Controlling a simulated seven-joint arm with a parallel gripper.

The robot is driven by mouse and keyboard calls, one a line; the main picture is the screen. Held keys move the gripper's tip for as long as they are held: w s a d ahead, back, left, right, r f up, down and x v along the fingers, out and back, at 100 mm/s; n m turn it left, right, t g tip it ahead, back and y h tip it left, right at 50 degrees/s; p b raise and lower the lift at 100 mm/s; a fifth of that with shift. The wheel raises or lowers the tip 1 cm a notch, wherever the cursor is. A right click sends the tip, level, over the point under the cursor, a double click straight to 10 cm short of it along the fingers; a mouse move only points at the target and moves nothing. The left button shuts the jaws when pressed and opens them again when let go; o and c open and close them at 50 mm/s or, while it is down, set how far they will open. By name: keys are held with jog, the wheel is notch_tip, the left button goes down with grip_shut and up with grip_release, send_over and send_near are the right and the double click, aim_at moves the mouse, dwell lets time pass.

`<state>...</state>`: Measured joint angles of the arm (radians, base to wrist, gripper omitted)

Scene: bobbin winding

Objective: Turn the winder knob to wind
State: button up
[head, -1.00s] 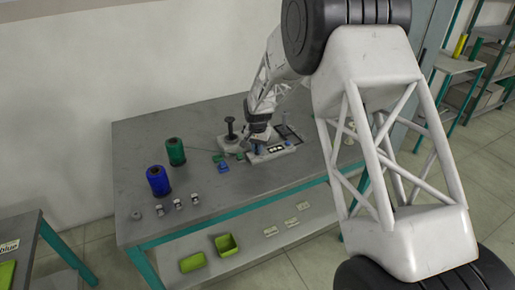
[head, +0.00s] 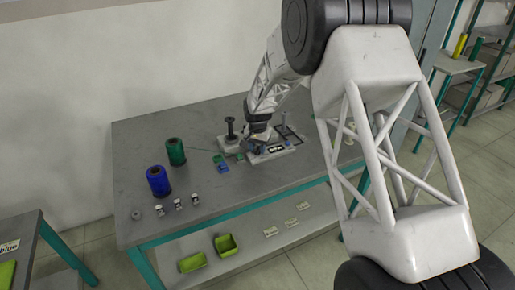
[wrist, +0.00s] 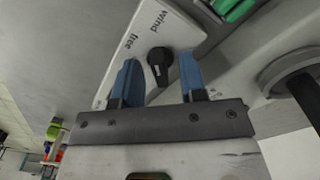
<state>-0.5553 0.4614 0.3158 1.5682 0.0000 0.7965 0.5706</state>
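The winder knob (wrist: 159,68) is a black lever-shaped knob on the winder's pale panel (wrist: 118,75) in the wrist view. The words "wind" and "free" are printed beside it. My gripper (wrist: 159,60) has two blue fingers, one on each side of the knob. The fingers are apart, with a visible gap to the knob on both sides, so it is open. In the head view the winder (head: 284,150) stands on the grey table, and my gripper (head: 256,137) is low over it, hiding the knob.
A dark spindle post (head: 231,128) stands left of my gripper. A green spool (head: 176,152) and a blue spool (head: 158,181) stand farther left on the table (head: 140,140). Small green and blue pieces (head: 222,168) lie close to the winder. Several small parts sit near the front left.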

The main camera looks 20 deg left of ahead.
aim_at(258, 148)
jog(key=shift+r, duration=3.9)
jog(key=shift+d+r, duration=0.1)
jog(key=s+d+r, duration=0.5)
jog(key=d+r, duration=0.2)
jog(key=d, duration=0.3)
jog(key=s+d+r+t, duration=0.1)
jog(key=s+d+r, duration=0.5)
jog(key=d, duration=0.3)
jog(key=s+d+r, duration=0.5)
jog(key=d+r, duration=0.2)
jog(key=d, duration=0.3)
jog(key=s+d, duration=0.6)
jog(key=s, duration=0.4)
jog(key=s+d+t, duration=0.1)
jog(key=s+d, duration=0.5)
jog(key=s, duration=0.4)
jog(key=s+d, duration=0.6)
jog(key=s, duration=0.5)
jog(key=shift+d+r+t, duration=0.25)
jog(key=shift+d+t, duration=0.05)
jog(key=shift+d, duration=0.1)
